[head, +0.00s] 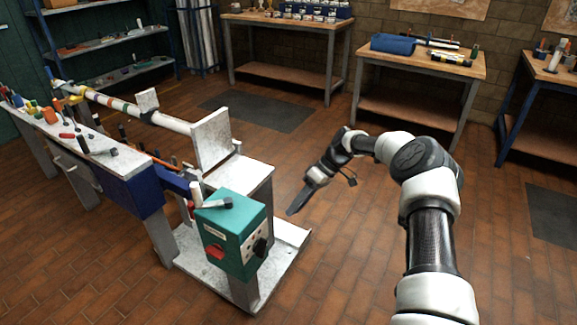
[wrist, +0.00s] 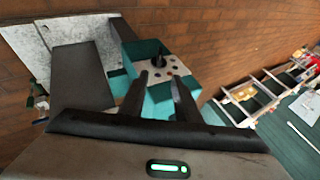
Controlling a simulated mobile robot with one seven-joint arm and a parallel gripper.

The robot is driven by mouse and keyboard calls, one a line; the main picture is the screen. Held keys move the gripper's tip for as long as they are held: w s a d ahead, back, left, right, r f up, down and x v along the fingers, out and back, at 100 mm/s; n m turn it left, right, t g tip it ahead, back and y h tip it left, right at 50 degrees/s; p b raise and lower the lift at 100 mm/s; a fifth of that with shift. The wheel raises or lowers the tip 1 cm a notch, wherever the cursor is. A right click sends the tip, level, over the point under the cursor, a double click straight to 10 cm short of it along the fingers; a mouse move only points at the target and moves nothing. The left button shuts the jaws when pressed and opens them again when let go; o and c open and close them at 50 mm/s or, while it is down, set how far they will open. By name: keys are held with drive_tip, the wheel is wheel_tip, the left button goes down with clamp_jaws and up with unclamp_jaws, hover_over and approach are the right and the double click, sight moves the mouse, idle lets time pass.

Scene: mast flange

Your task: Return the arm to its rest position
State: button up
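My arm reaches in from the lower right of the head view, bends at the elbow and extends left. My gripper (head: 297,207) hangs in the air to the right of the teal control box (head: 232,235), apart from it. In the wrist view my gripper's two dark fingers (wrist: 158,84) stand apart with a gap between them, and nothing shows held in the gap. The teal box (wrist: 153,50) with its dark knob lies beyond the fingertips.
The teal box stands at the near end of a long bench rig with a mast (head: 135,108) and an upright white plate (head: 211,139). A wooden table (head: 425,64) with a blue bin (head: 393,44) stands behind my arm. The brick floor (head: 350,260) between is clear.

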drive_tip(key=s+r+m+t+h, duration=0.1)
drive_tip(key=s+r+h, duration=0.1)
drive_tip(key=s+r, duration=0.5)
drive_tip(key=s+r+m+t+h, duration=0.1)
drive_tip(key=s+r+h, duration=0.15)
drive_tip(key=r, duration=0.75)
drive_tip(key=s+r+m+t+h, duration=0.1)
drive_tip(key=s+r+h, duration=0.25)
drive_tip(key=r, duration=0.55)
drive_tip(key=s+d+r+m+t, duration=0.2)
drive_tip(key=s+d+r+m, duration=0.1)
drive_tip(key=s, duration=0.9)
drive_tip(key=s+d+r+m+t, duration=0.2)
drive_tip(key=s+r+m+t, duration=0.15)
drive_tip(key=s, duration=0.75)
wheel_tip(320, 180, up, 22)
drive_tip(key=p, duration=2.2)
drive_tip(key=shift+d+g+y, duration=0.2)
drive_tip(key=shift+g+y, duration=0.1)
drive_tip(key=shift+g, duration=0.15)
drive_tip(key=shift+w, duration=0.1)
drive_tip(key=shift+a, duration=0.1)
